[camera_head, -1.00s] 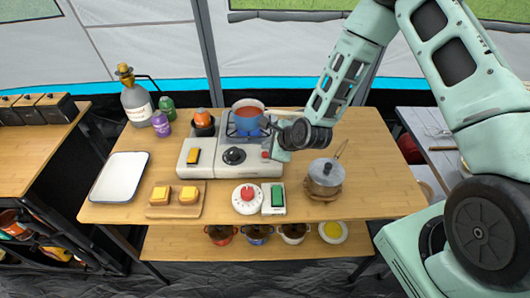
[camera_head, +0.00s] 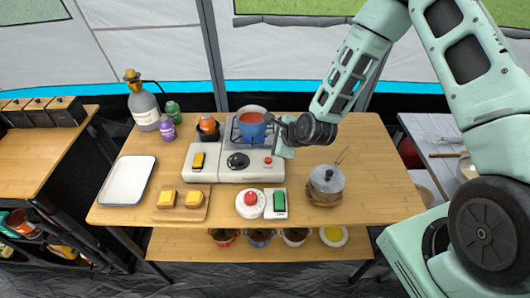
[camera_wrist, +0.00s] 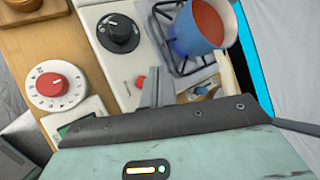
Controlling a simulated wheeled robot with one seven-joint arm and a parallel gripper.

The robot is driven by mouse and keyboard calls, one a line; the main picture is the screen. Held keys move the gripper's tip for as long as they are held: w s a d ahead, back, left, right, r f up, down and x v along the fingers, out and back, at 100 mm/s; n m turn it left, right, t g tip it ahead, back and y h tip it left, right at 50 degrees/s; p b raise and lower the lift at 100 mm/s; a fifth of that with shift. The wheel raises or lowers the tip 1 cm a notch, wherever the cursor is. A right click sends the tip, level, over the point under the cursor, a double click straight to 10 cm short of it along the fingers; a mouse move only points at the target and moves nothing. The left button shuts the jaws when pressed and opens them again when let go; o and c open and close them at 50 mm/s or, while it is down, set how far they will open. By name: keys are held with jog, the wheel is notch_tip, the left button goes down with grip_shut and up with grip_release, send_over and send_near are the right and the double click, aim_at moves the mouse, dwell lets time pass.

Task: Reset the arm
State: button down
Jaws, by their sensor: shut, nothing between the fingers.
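My gripper (camera_head: 278,127) is shut and empty, held above the right end of the white camping stove (camera_head: 232,172). In the wrist view my gripper's fingers (camera_wrist: 156,88) are together, over the stove's edge near a small red button (camera_wrist: 140,81). Just left of my gripper in the head view, a blue pot (camera_head: 250,124) with red contents sits on the burner. The pot also shows in the wrist view (camera_wrist: 205,27), apart from the fingers.
A lidded grey pot (camera_head: 326,180) stands on the table at right. A red-knobbed timer (camera_head: 250,203), a green-faced device (camera_head: 276,204), a bread board (camera_head: 183,214) and a white tray (camera_head: 127,180) lie along the front. The table's right end is clear.

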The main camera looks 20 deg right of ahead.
jog(key=s+a+r+n+g+b, duration=0.2)
jog(key=s+a+r+n+g, duration=0.1)
jog(key=s+a+r+n, duration=0.4)
jog(key=s+a+r+n+g+b, duration=0.1)
jog(key=s+a+r+n+g, duration=0.15)
jog(key=s+n, duration=0.5)
jog(key=s+d+r+n+g+h+b, duration=0.1)
jog(key=s+r+n, duration=0.3)
jog(key=s+n, duration=0.3)
jog(key=s+d+r+n+g+h+b, duration=0.1)
jog(key=s+r+n, duration=0.3)
jog(key=s+n, duration=0.4)
jog(key=s+g+h, duration=0.1)
jog(key=s, duration=0.2)
jog(key=shift+d+r, duration=0.2)
jog(key=shift+d, duration=0.1)
